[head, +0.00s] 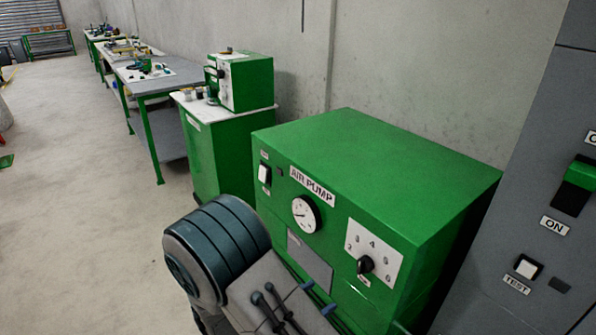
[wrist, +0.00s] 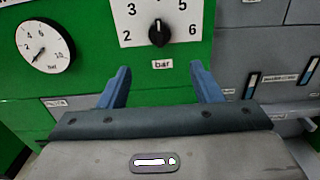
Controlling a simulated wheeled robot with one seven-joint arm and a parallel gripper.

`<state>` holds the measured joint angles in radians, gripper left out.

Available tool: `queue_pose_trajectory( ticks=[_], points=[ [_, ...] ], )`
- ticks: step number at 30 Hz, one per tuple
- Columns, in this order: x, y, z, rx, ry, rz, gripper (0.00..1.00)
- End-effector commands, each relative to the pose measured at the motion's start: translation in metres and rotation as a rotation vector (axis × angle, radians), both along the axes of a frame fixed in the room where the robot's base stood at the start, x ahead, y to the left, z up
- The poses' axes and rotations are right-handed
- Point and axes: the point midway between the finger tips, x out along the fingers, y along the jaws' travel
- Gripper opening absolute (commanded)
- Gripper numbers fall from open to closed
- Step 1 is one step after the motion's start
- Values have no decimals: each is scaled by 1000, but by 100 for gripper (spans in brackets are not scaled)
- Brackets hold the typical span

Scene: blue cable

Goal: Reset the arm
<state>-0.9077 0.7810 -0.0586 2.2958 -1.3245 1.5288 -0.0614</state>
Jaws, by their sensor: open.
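My gripper (wrist: 162,88) shows in the wrist view with its two blue fingers spread apart and nothing between them. It points at the front of the green air pump (head: 375,150). The pump's black selector knob (wrist: 159,33) lies beyond the fingers and above them in the picture. In the head view my arm reaches up from the bottom, in front of the pump's lower front. Blue fingertips (head: 317,297) show there against the pump; whether they touch it cannot be told. No blue cable can be made out.
The pump carries a round gauge (head: 306,214) and a white rocker switch (head: 264,174). A grey cabinet (head: 510,230) with switches stands close on the right. A green cabinet (head: 225,150) and workbenches (head: 150,80) line the wall. The floor (head: 80,200) on the left is mostly clear.

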Motion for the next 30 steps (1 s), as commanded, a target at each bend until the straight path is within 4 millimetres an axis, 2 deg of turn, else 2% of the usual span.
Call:
queue_pose_trajectory(
  ticks=[4, 8, 12, 16, 22, 30],
  points=[
    [-3, -18, 18, 71, -16, -92, 59],
    [-15, -50, 45, 214, -51, -270, 59],
    [-35, -82, 72, 405, -105, -486, 59],
    [-56, -103, 94, 588, -170, -674, 59],
    [-85, -120, 125, 880, -302, -938, 59],
    [-111, -123, 170, 1292, -543, -1229, 59]
  ],
)
